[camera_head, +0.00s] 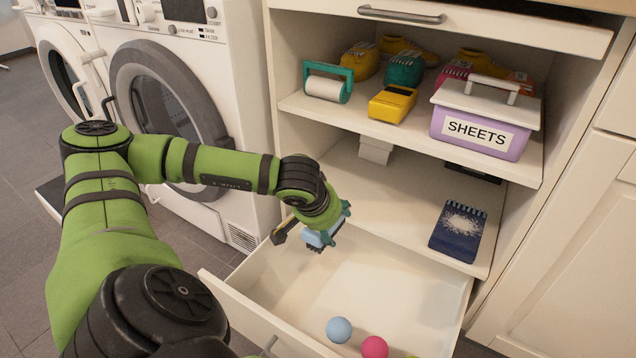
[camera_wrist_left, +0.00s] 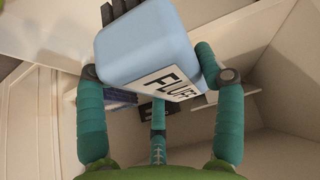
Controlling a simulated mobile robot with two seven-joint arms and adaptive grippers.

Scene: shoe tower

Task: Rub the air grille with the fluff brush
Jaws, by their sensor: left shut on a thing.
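The fluff brush (camera_head: 321,238) is a light blue block, held above the open drawer. In the left wrist view the brush (camera_wrist_left: 150,40) shows a white label reading "FLUFF" and dark bristles at its top end. My left gripper (camera_head: 328,229) has teal fingers and is shut on the brush, with fingers on both sides of it. The air grille (camera_head: 242,237) is a small slotted patch low on the white machine's front, to the left of the brush and apart from it. My right gripper is not in view.
The open drawer (camera_head: 232,306) holds a blue ball (camera_head: 339,329) and a pink ball (camera_head: 375,347). A dark blue notepad (camera_head: 458,231) lies on the lower shelf. A lilac SHEETS box (camera_head: 478,132), a lint roller (camera_head: 328,83) and several shoes fill the upper shelf.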

